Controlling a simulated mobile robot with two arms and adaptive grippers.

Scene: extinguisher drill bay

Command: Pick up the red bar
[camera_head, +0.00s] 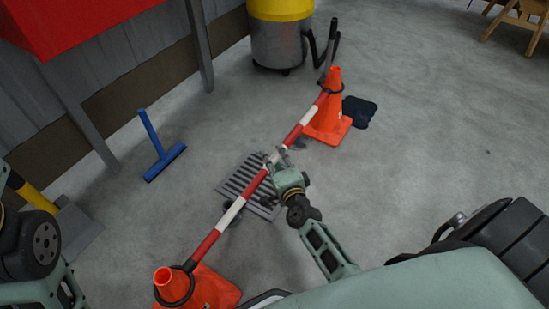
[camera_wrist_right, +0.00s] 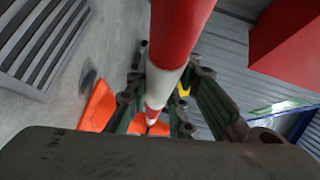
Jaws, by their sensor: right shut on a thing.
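The red and white striped bar (camera_head: 227,217) runs diagonally between two orange cones in the head view. Its lower end meets a black ring at the near cone (camera_head: 208,290), and its upper end meets a ring at the far cone (camera_head: 331,112). My right gripper (camera_head: 275,164) is shut on the bar near its middle, above the floor grate. In the right wrist view the bar (camera_wrist_right: 176,40) passes between the fingers (camera_wrist_right: 160,95). Part of my left arm shows at the left edge of the head view, but its gripper fingers are not visible.
A floor grate (camera_head: 239,181) lies under the bar. A blue squeegee (camera_head: 164,161) is on the left, and a vacuum with a yellow top (camera_head: 279,40) stands at the back. A dark object (camera_head: 360,111) lies beside the far cone.

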